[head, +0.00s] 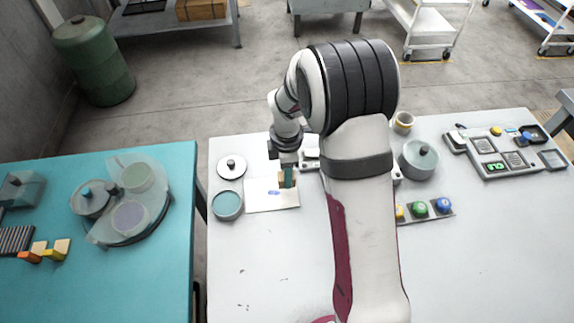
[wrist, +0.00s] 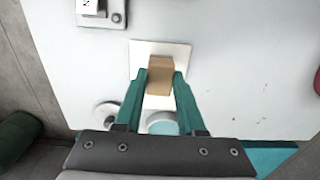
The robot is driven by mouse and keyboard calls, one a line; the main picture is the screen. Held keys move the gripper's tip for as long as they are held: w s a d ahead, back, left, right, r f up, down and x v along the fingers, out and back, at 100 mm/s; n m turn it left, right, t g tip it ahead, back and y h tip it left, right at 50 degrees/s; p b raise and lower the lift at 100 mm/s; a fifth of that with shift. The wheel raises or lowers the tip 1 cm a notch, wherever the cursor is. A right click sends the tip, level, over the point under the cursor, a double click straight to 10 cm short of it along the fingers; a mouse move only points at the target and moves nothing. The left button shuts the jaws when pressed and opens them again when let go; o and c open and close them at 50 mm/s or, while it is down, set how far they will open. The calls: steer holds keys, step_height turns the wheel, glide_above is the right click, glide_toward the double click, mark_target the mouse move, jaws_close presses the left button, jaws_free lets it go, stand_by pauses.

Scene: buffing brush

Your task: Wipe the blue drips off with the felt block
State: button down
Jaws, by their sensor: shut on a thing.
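My gripper (head: 287,176) is shut on the tan felt block (wrist: 160,76), which sits between its teal fingers in the wrist view. The block is held over the white panel (head: 262,205), which lies flat on the table; whether it touches the panel I cannot tell. Blue drips (head: 273,192) show on the panel just left of and below the gripper in the head view. In the wrist view the panel (wrist: 143,50) shows around the block, and no drips can be made out there.
A teal-topped round pot (head: 228,205) and a white lid with a dark knob (head: 232,167) stand left of the panel. A row of coloured buttons (head: 421,209), a lidded grey pot (head: 418,162) and a control box (head: 505,153) are to the right. The front of the table is clear.

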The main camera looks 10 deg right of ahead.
steer(key=shift+f, duration=1.55)
steer(key=shift+a+f, duration=0.15)
steer(key=shift+a, duration=0.1)
steer(key=shift+a+r, duration=0.25)
steer(key=shift+a, duration=0.35)
steer(key=shift+a+r, duration=0.25)
steer(key=shift+a, duration=2.55)
steer(key=shift+d, duration=3.6)
steer(key=shift+r, duration=3.3)
steer(key=shift+d+f, duration=0.1)
